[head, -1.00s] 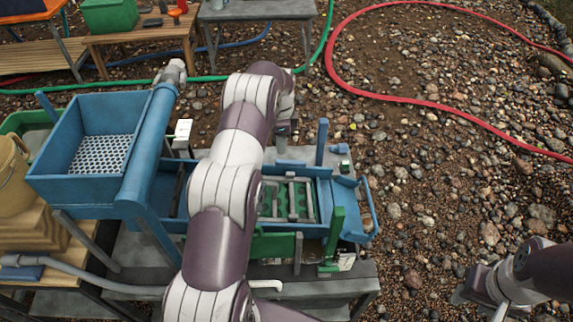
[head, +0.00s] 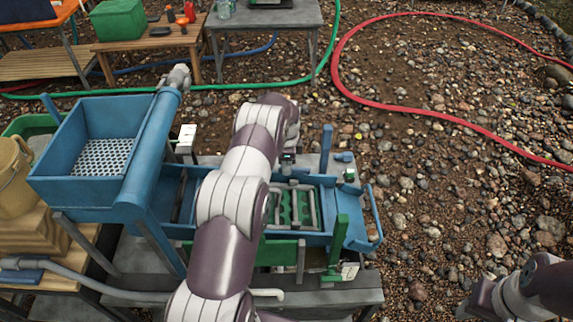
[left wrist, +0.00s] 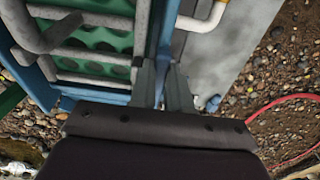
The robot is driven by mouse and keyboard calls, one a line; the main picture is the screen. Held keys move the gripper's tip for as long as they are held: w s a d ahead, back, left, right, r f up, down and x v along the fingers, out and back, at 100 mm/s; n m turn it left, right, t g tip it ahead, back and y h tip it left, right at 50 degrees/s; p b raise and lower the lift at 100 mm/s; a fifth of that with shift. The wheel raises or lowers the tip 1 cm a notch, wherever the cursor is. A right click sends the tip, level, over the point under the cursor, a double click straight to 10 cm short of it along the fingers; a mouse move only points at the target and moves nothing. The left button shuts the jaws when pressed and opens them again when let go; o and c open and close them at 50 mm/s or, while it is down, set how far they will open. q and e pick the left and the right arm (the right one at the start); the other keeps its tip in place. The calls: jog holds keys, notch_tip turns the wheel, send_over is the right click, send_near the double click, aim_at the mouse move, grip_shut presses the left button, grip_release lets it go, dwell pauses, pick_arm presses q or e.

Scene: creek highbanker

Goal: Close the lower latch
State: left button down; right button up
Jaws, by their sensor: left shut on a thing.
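The blue trough (head: 230,236) of the highbanker holds green matting under grey riffle bars (head: 292,210). My left gripper (head: 288,160) is at the trough's far wall, beyond the riffles. In the left wrist view its fingers (left wrist: 166,88) are close together beside the blue wall (left wrist: 165,35). It is shut on a small part there, which looks like the lower latch, but the part is mostly hidden between the fingers. Whether the latch is closed cannot be seen. My right gripper (head: 484,300) is low at the right, apart from the highbanker, its fingertips unclear.
A blue upright post (head: 327,150) and a green upright lever (head: 339,240) stand near the trough's right end. The blue hopper (head: 75,185) is at the left. A red hose (head: 400,108) lies on open gravel at the right.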

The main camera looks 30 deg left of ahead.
aim_at(294, 179)
pick_arm(q)
jog(key=shift+n, duration=0.3)
jog(key=n, duration=0.1)
jog(key=n+b, duration=0.1)
jog(key=shift+s+d+n, duration=0.25)
jog(key=shift+s+n, duration=0.05)
jog(key=shift+s, duration=0.05)
jog(key=n, duration=0.1)
jog(key=n+b, duration=0.1)
jog(key=n, duration=0.1)
jog(key=d+n+y+b, duration=0.1)
jog(key=n, duration=0.1)
jog(key=shift+s+d+f+t, duration=0.1)
jog(key=shift+s+f+t, duration=0.05)
jog(key=shift+s+t, duration=0.15)
jog(key=n+b, duration=0.1)
jog(key=n, duration=0.2)
jog(key=d+n+b, duration=0.1)
jog(key=n, duration=0.1)
jog(key=shift+d+f+n+y, duration=0.1)
jog(key=shift+f+n+y, duration=0.05)
jog(key=shift+n+y, duration=0.2)
jog(key=shift+w+d+n+y+b, duration=0.1)
jog(key=shift+d+n+y+b, duration=0.1)
jog(key=shift+n+b, duration=0.55)
jog(key=shift+d+n+y+b, duration=0.1)
jog(key=shift+d+n+b, duration=0.15)
jog(key=shift+n, duration=0.85)
jog(key=c, duration=1.1)
grip_release()
